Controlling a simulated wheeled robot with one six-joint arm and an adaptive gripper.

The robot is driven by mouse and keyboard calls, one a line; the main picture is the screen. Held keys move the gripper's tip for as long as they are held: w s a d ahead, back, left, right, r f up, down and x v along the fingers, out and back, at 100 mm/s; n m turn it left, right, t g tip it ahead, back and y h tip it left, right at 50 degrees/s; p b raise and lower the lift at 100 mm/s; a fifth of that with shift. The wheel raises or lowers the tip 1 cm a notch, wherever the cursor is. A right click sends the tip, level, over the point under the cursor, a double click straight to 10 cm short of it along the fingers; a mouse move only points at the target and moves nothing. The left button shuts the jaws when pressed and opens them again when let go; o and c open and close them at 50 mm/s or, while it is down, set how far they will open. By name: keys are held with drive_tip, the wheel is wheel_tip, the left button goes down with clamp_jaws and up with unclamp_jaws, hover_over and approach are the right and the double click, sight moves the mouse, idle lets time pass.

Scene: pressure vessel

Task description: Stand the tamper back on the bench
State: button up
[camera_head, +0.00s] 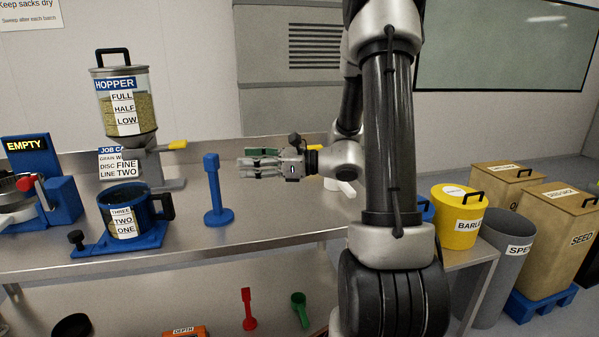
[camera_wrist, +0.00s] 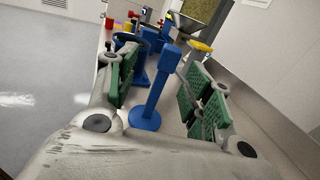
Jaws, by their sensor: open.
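The blue tamper (camera_head: 214,190) stands upright on the steel bench (camera_head: 270,220), its round base flat on the top and its block-shaped head up. My gripper (camera_head: 243,168) is open and empty, level with the upper part of the tamper and just to its right. In the wrist view the tamper (camera_wrist: 155,92) shows upright between and beyond the two green-padded fingers. I see no contact between the fingers and the tamper.
Left of the tamper, a blue jug (camera_head: 127,212) with a black handle sits on a blue stand. Behind it is the hopper (camera_head: 125,100) on its grinder. A yellow barley bin (camera_head: 458,215) is at the right. The bench front is clear around the tamper.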

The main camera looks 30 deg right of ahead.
drive_tip(key=s+a+n+g+h, duration=0.25)
drive_tip(key=s+n+g, duration=0.25)
drive_tip(key=s+n, duration=0.3)
drive_tip(key=s+a+n+g+h, duration=0.2)
drive_tip(key=s+a+n+g, duration=0.25)
drive_tip(key=s, duration=0.65)
drive_tip(key=s+d+r+n+t+h, duration=0.1)
drive_tip(key=s+d+n+h, duration=0.2)
drive_tip(key=d+n, duration=0.3)
drive_tip(key=s+d+r+n+t+h, duration=0.2)
drive_tip(key=s+d+n+h, duration=0.1)
drive_tip(key=d+n+h, duration=0.3)
drive_tip(key=shift+d+n, duration=0.35)
drive_tip(key=shift+d, duration=0.55)
